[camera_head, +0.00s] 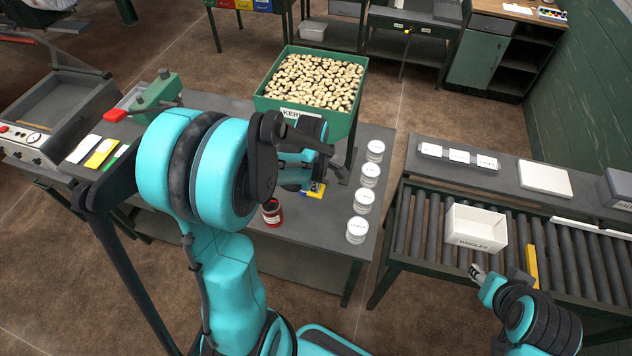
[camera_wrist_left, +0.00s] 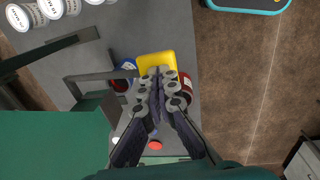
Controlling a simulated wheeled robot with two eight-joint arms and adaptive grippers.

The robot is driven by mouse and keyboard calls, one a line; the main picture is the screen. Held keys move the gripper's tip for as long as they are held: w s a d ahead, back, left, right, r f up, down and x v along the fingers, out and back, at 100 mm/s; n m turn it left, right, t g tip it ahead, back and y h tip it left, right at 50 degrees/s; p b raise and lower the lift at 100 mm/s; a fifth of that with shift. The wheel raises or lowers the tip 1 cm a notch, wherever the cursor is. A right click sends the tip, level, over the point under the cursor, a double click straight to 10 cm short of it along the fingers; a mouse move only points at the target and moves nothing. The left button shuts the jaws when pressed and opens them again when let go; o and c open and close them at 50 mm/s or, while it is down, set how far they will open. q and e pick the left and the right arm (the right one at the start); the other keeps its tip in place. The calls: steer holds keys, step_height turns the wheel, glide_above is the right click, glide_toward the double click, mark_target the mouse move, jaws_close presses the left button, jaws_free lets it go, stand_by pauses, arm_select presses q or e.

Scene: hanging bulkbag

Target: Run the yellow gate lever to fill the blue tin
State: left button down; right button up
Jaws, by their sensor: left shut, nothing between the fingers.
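The yellow gate lever's flat plate (camera_wrist_left: 143,62) shows in the left wrist view, just past my fingertips. My left gripper (camera_wrist_left: 158,74) is shut and empty, its tips over or against the plate's near edge; I cannot tell if they touch. The blue tin (camera_wrist_left: 121,74) is beside the plate, partly hidden by a grey bar. The green hopper (camera_head: 345,122) full of pale nuts stands above the grey table in the head view. There my left arm hides most of the lever and tin. My right gripper (camera_head: 477,271) is by the roller conveyor, its fingers too small to read.
A red tin (camera_head: 271,213) stands on the table near my left arm and shows beside my fingers in the left wrist view (camera_wrist_left: 186,86). Several white-lidded jars (camera_head: 357,230) line the table's right side. A white bin (camera_head: 476,229) sits on the rollers.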

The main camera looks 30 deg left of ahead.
arm_select(q)
step_height(320, 180, down, 6)
steer(key=s+t+b, duration=0.1)
steer(key=t+b, duration=0.1)
steer(key=b, duration=0.4)
steer(key=shift+s+d+f, duration=0.2)
steer(key=shift+s+f, duration=0.05)
stand_by(0.7)
steer(key=shift+y, duration=0.3)
stand_by(5.9)
